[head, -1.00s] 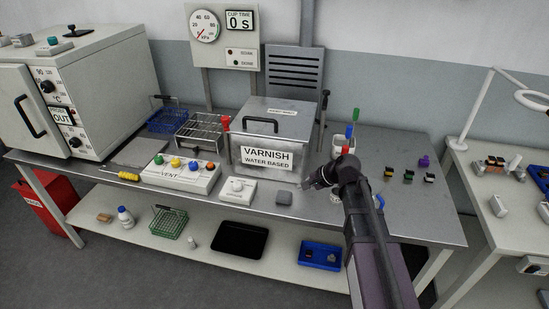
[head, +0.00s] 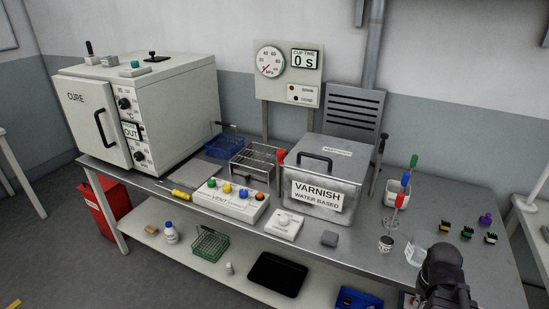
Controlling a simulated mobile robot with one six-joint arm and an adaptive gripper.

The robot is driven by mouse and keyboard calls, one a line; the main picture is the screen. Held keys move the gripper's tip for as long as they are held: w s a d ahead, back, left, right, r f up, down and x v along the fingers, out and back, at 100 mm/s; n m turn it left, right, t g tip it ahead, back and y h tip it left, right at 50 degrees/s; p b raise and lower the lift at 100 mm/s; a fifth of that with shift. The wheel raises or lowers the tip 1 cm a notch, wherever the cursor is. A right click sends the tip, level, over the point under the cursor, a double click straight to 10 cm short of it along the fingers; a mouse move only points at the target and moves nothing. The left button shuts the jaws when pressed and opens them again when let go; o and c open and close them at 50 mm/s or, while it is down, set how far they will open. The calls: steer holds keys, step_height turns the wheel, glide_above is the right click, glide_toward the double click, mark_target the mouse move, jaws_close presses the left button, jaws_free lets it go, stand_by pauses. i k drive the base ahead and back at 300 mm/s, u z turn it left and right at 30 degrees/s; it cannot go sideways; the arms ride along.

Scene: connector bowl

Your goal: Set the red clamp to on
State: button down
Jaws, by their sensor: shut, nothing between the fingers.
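The red clamp (head: 281,156) stands upright at the left edge of the steel varnish tank (head: 301,217), near the back of the bench. Its red top shows; its lower part is hard to make out, and I cannot tell its setting. My gripper (head: 437,268) is at the lower right, seen from behind over the front of the bench. It is shut and empty, well to the right of the clamp and apart from it. Its fingertips are mostly hidden by my dark wrist.
A wire rack (head: 254,158) stands just left of the clamp. The vent box (head: 230,206) with coloured knobs is in front. The white curing oven (head: 140,100) is at left. A glass beaker (head: 414,254) and a cup of coloured-handled tools (head: 394,193) are near my gripper.

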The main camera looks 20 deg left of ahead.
mark_target(280, 152)
steer(key=k, duration=1.35)
steer(key=u, duration=0.35)
steer(key=i, duration=1.8)
steer(key=z, duration=0.25)
